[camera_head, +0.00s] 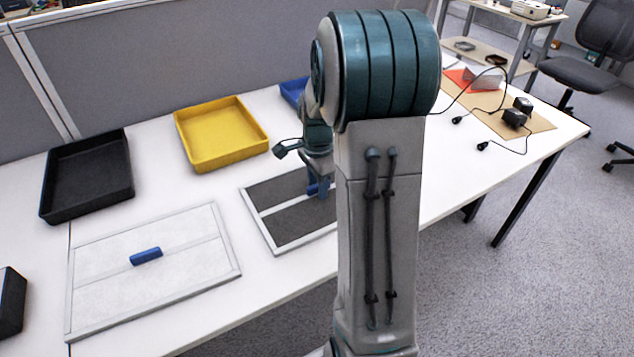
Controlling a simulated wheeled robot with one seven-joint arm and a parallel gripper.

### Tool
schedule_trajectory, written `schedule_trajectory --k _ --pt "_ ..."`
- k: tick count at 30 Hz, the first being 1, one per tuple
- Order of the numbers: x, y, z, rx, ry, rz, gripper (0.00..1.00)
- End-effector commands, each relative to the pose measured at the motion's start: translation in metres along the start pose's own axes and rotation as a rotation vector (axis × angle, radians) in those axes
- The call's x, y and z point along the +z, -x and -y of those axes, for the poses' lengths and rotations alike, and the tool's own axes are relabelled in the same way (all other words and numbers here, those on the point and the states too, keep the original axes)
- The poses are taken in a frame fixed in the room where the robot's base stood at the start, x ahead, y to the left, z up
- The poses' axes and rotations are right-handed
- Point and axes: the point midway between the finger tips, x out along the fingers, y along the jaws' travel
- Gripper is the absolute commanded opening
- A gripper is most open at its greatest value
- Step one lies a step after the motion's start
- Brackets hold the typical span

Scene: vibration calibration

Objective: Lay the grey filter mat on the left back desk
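A dark grey filter mat (284,222) with a pale frame and a pale cross strip lies flat on the white desk (170,195), right of the middle. My gripper (317,186) is over its right part, pointing down at the mat's blue handle. My arm hides the mat's right end and much of the handle, so I cannot tell whether the fingers are shut on it. A second, whitish mat (185,265) with a pale frame and a blue handle (146,256) lies flat to the left, near the desk's front edge.
A black tray (90,170), a yellow tray (222,136) and a partly hidden blue tray (292,92) stand along the back, before a grey partition (190,55). Cabled black blocks (514,118) lie on a brown board at right. Bare desk separates the mats.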

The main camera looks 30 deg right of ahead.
Motion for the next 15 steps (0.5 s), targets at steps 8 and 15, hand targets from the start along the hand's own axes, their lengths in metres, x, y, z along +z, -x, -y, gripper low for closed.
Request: schedule_trajectory --k 8,15 --pt "0.000 0.002 0.000 0.000 -0.001 0.000 0.33" --pt "0.000 0.033 0.001 -0.003 0.000 -0.002 0.33"
